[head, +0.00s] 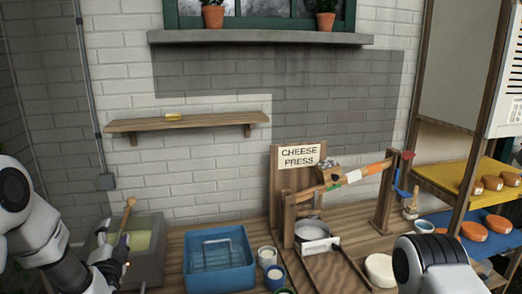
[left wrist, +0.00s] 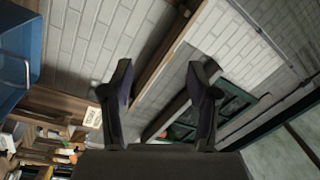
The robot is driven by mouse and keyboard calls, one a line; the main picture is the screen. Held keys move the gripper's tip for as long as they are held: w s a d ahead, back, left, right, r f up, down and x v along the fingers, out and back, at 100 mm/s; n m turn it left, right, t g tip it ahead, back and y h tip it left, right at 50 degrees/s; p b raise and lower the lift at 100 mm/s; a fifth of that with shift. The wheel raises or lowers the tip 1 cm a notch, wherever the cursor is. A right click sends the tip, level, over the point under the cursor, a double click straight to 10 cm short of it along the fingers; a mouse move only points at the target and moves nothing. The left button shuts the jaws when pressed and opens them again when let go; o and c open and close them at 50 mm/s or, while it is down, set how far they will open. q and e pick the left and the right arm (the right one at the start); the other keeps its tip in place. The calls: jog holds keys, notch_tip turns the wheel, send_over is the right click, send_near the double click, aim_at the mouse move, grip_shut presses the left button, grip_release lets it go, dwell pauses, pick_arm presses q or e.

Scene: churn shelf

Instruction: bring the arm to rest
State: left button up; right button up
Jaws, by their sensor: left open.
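My left gripper (head: 113,243) is low at the left of the head view, in front of the grey stone basin with the wooden-handled tool. Its two dark fingers also show in the left wrist view (left wrist: 162,82), spread apart with nothing between them. Behind them are the brick wall, the wooden shelf and the window, seen tilted. My right arm (head: 428,264) shows only as a white and black link at the lower right of the head view. Its gripper is out of the picture.
A grey basin (head: 148,270) stands just behind my left gripper, with a blue tub (head: 220,277) to its right. The cheese press (head: 290,205) stands mid-bench. Orange-brown cheeses sit on racks at right.

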pick_arm(q)
jog(key=s+d+f+g+h+b, duration=0.1)
jog(key=s+d+f+g+b, duration=0.3)
jog(key=f, duration=0.8)
jog(key=s+d+f+g+h+b, duration=0.15)
jog(key=s+f, duration=0.45)
jog(key=f, duration=0.6)
jog(key=s+d+f+g+h+b, duration=0.25)
jog(key=s+f, duration=0.25)
jog(key=f, duration=0.7)
jog(key=s+d+f+n+g, duration=0.1)
jog(key=s+f+n+g, duration=0.1)
jog(key=s, duration=0.6)
jog(key=s+d+f+n+g, duration=0.1)
jog(key=s+f+n+g, duration=0.2)
jog(key=s, duration=0.5)
jog(key=s+d+f+n+g, duration=0.1)
jog(key=s+f+n+g, duration=0.2)
jog(key=s, duration=0.5)
jog(key=shift+s+d+n+g+h+b, duration=0.2)
jog(key=shift+d+n+g+h+b, duration=0.25)
jog(key=shift+g, duration=0.75)
pick_arm(e)
notch_tip(320, 180, down, 10)
jog(key=w, duration=0.1)
jog(key=shift+a+r, duration=0.15)
jog(key=shift+r, duration=0.1)
